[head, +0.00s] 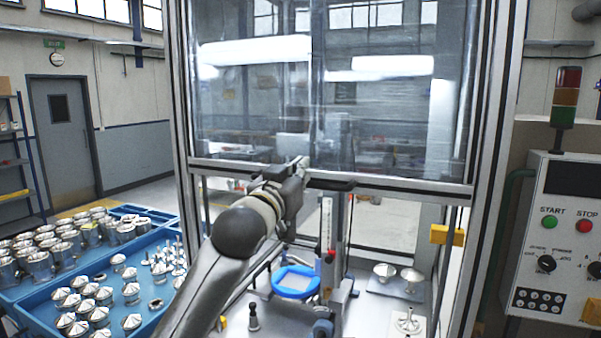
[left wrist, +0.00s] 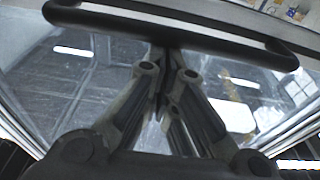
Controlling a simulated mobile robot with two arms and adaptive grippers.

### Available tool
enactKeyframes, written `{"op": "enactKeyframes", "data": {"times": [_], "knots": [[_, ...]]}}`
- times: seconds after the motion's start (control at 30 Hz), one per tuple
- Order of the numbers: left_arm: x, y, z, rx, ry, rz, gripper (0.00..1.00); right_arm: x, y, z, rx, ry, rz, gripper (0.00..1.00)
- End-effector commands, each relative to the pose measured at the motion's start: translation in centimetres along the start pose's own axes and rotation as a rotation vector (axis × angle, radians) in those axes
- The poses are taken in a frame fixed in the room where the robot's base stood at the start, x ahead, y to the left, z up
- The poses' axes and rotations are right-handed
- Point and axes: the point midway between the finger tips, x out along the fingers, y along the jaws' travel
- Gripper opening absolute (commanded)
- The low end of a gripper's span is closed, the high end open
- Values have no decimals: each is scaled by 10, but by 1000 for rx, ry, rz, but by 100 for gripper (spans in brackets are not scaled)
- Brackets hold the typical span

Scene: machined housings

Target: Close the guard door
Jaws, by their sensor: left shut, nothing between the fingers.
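The guard door (head: 400,120) is a clear panel in a metal frame. It is raised, with its bottom rail across the middle of the head view and an open gap below. A dark bar handle (head: 332,184) runs along that rail; it also spans the top of the left wrist view (left wrist: 120,20). My left gripper (head: 302,165) is shut and empty, with its fingertips at the handle. In the left wrist view the closed fingers (left wrist: 164,55) point at the bar; I cannot tell whether they touch it. My right gripper is not in view.
Inside the enclosure are a blue ring-shaped fixture (head: 295,282), a vertical column (head: 333,235) and metal parts on a plate (head: 400,284). A control box (head: 560,240) with START and STOP buttons stands right. Blue trays (head: 60,325) of machined parts are at left.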

Motion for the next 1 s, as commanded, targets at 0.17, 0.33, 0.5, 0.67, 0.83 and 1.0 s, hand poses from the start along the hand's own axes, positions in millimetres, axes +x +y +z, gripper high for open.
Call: {"op": "enactKeyframes", "data": {"times": [0.17, 0.33, 0.5, 0.67, 0.83, 1.0], "knots": [[-6, 1, 61, -4, -29, 1, 0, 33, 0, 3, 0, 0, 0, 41], [-15, 2, 117, -5, -30, 1, 0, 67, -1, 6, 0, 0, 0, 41], [-24, 2, 176, -5, -29, 0, 0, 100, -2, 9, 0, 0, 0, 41], [-33, 2, 233, -6, -28, 0, 0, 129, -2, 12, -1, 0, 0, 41], [-42, 2, 292, -4, -28, 0, 0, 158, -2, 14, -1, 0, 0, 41], [-51, 2, 352, -5, -28, 0, 0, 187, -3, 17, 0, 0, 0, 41]]}}
